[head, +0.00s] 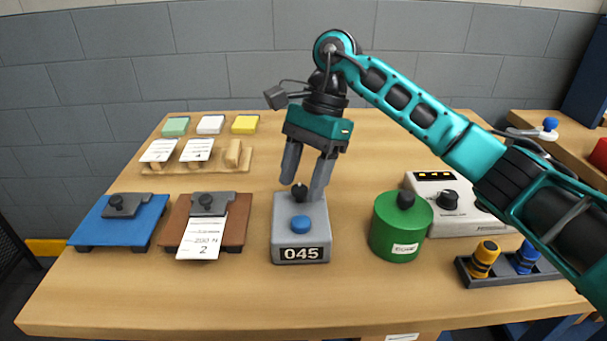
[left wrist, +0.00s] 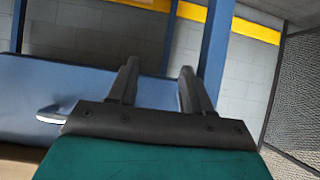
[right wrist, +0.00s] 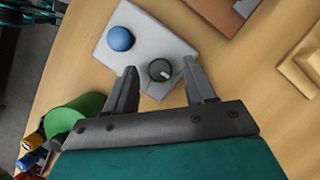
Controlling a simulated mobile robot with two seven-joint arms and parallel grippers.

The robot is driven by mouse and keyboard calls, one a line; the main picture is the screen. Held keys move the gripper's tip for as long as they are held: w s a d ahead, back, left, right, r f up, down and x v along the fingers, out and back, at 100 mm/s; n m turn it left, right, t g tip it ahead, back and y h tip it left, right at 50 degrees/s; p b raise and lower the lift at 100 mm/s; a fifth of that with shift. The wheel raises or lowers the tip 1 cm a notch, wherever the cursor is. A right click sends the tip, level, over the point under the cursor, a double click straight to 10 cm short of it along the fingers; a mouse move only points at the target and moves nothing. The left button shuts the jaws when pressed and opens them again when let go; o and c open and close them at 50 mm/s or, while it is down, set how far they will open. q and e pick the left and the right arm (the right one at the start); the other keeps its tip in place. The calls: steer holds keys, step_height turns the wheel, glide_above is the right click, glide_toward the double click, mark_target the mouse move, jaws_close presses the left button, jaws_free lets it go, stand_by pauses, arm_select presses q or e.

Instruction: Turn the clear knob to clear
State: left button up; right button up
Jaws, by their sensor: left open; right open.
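A grey counter box (head: 300,235) stands near the front middle of the table, with a display reading 045. It has a blue button (head: 300,224) and, behind that, a black knob (head: 299,193). My right gripper (head: 302,188) points down at the knob, open, with one finger on each side. In the right wrist view the knob (right wrist: 160,70) lies between the open fingertips, with a pale mark on its rim; I cannot tell whether they touch it. The blue button (right wrist: 121,39) is beside it. My left gripper (left wrist: 160,68) is open and empty, away from the table.
A green canister (head: 390,235) and a white device with a dial (head: 435,190) stand right of the box. A brown plate (head: 235,228) and a blue plate (head: 90,225) lie left. A rack with yellow and blue knobs (head: 510,278) sits front right.

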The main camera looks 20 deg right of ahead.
steer(key=shift+c, duration=0.3)
jaws_close()
